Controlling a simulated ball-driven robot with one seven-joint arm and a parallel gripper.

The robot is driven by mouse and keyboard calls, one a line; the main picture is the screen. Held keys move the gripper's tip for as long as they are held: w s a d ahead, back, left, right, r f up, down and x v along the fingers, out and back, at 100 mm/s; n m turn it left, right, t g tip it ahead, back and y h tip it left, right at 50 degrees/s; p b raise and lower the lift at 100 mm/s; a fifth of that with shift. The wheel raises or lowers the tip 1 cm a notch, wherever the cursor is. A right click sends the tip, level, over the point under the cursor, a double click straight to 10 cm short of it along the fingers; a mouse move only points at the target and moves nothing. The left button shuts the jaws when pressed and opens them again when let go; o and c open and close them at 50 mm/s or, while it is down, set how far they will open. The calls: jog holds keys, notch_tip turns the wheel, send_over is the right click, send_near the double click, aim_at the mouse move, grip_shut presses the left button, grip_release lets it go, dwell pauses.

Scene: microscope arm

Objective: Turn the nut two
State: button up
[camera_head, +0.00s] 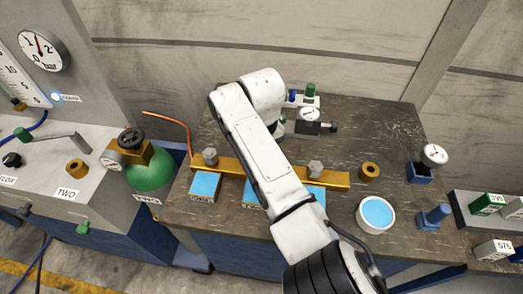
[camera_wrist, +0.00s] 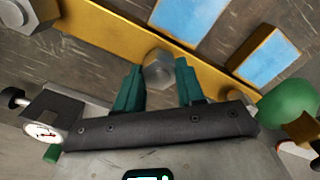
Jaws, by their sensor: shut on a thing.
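A grey hex nut (camera_wrist: 158,72), the middle one on a brass bar (camera_wrist: 105,38), sits between my gripper's two teal fingers in the wrist view. My gripper (camera_wrist: 158,80) is shut on this nut, one finger on each side. In the head view my arm hides the middle nut and my gripper. The left nut (camera_head: 210,157) and the right nut (camera_head: 315,168) stand on the same brass bar (camera_head: 235,171) there. The right nut also shows in the wrist view's upper left corner (camera_wrist: 25,14). No number shows on the nuts.
Blue-topped blocks (camera_head: 204,186) lie along the bar's front edge. A gauge fixture (camera_head: 309,122) stands behind it. A green tank (camera_head: 150,170) and a console with a brass fitting (camera_head: 76,168) marked TWO are at left. A white round dish (camera_head: 376,214) is at right.

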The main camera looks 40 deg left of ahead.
jog(key=shift+m+p, duration=0.35)
jog(key=shift+m, duration=0.55)
jog(key=o, duration=1)
jog(key=shift+o, duration=0.2)
notch_tip(320, 180, up, 11)
jog(key=b, duration=0.1)
jog(key=shift+f, duration=0.1)
